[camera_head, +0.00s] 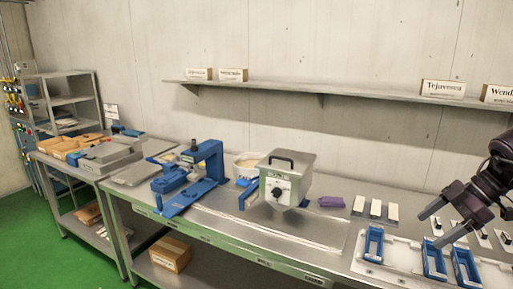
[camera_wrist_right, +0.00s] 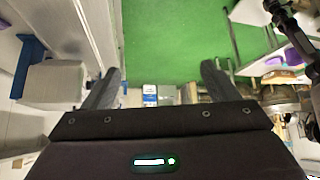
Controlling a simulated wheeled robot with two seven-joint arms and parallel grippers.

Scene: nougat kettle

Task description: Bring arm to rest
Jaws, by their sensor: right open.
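My right gripper (camera_head: 432,229) is at the right of the head view, above the right part of the steel bench, with its fingers pointing left. It is open and holds nothing. In the right wrist view its two fingers (camera_wrist_right: 160,73) stand wide apart with only green floor and background between them. The nougat kettle (camera_head: 290,176), a steel box with a dark lid handle and a front dial, stands on the bench to the left of the gripper, well apart from it. My left gripper is not in the head view.
Blue frames (camera_head: 374,243) stand on a pale mat under my right gripper. Several white blocks (camera_head: 376,208) and a purple item (camera_head: 331,202) lie nearby. A blue press (camera_head: 190,180) and a white bowl (camera_head: 247,164) are farther left. A wall shelf (camera_head: 330,94) runs behind.

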